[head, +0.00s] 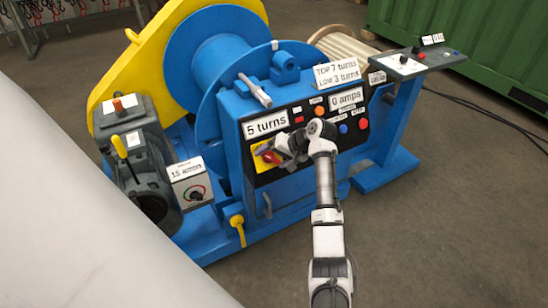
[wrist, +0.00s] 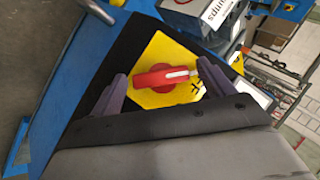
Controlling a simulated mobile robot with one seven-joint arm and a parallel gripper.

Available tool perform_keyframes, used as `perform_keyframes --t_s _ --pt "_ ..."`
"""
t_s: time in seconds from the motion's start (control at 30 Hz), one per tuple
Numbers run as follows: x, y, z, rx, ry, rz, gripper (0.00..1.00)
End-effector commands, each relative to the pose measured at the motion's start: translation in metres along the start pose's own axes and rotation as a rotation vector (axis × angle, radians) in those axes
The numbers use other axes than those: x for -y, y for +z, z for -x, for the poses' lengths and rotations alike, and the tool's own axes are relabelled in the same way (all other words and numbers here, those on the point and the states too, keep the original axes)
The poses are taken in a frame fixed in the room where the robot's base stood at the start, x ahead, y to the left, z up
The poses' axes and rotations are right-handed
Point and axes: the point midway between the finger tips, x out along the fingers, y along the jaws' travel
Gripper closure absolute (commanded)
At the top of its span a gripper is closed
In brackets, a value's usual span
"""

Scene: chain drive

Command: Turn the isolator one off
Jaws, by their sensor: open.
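The isolator is a red rotary handle on a yellow plate on the black front panel of the blue winch. In the wrist view the red handle (wrist: 162,77) lies between my two fingers, with a white stripe along its right arm. The yellow plate (wrist: 160,50) shows around it. My gripper (wrist: 160,85) is open, with one finger on each side of the handle; I cannot tell whether either finger touches it. In the head view my gripper (head: 277,150) is at the panel's left end and partly hides the red handle (head: 268,157) and yellow plate (head: 258,163).
The panel (head: 290,118) also carries "5 turns" and "0 amps" displays, with blue and red buttons right of my arm. A grey motor with a yellow lever (head: 119,146) and a dial box (head: 191,186) stand left. A control desk (head: 405,63) stands right. The floor in front is clear.

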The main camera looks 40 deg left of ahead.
Motion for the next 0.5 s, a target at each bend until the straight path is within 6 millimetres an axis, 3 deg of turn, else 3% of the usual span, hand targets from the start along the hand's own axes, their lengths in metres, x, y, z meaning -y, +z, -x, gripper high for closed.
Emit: perform_keyframes --t_s 0.23,0.5 --pt "-0.001 -0.001 0.022 -0.003 -0.001 0.001 0.19" --pt "-0.001 0.000 0.084 -0.004 0.000 0.002 0.19"
